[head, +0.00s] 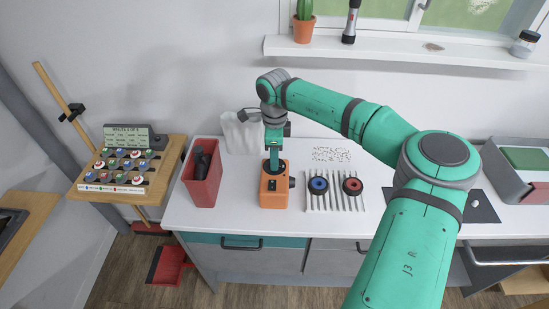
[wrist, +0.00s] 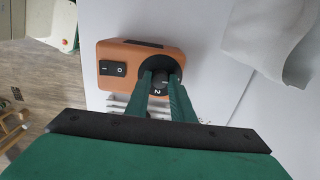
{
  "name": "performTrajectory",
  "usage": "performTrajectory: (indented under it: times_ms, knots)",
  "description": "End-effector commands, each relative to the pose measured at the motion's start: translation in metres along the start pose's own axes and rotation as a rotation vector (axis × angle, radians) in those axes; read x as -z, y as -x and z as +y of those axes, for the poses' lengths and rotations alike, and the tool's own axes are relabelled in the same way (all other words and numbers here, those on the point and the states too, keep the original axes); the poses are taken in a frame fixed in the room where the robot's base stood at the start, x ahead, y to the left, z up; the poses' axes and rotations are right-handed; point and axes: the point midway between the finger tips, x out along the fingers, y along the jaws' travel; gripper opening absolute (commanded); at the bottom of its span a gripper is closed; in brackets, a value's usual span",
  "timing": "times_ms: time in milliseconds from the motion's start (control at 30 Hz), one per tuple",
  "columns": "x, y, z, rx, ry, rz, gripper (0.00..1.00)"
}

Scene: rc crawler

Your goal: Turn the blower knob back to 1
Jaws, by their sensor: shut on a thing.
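The orange blower (head: 272,198) stands on the white worktop, left of the grooved rack. In the wrist view the orange blower (wrist: 120,52) shows a black rocker switch (wrist: 113,69) marked I and O, and a round dark dial. My gripper (head: 273,160) reaches down onto the blower's top from above. In the wrist view my gripper (wrist: 160,80) has its green fingers shut on the dark knob (wrist: 157,90), one on each side. A white 2 shows between the fingers. The fingers hide much of the dial, so the pointer's setting cannot be told.
A red bin (head: 203,180) with dark items stands left of the blower. A grooved rack (head: 335,200) with a blue-hubbed wheel (head: 319,185) and a red-hubbed wheel (head: 352,186) lies to the right. A whitish bag (head: 240,135) stands behind. Bare worktop lies in front.

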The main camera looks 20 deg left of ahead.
Motion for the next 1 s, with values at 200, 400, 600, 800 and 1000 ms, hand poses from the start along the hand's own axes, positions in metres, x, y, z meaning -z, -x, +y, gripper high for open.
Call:
performTrajectory:
  times_ms: [200,400,600,800,1000]
  knots:
    - [0.000,0.001,-0.001,0.002,0.000,0.000,0.40]
    - [0.000,0.001,0.000,0.001,-0.001,0.000,0.40]
    - [0.000,0.014,-0.001,0.002,-0.001,0.001,0.40]
    - [0.001,0.050,-0.001,0.004,-0.002,0.002,0.40]
    - [0.001,0.085,-0.001,0.003,-0.002,0.001,0.40]
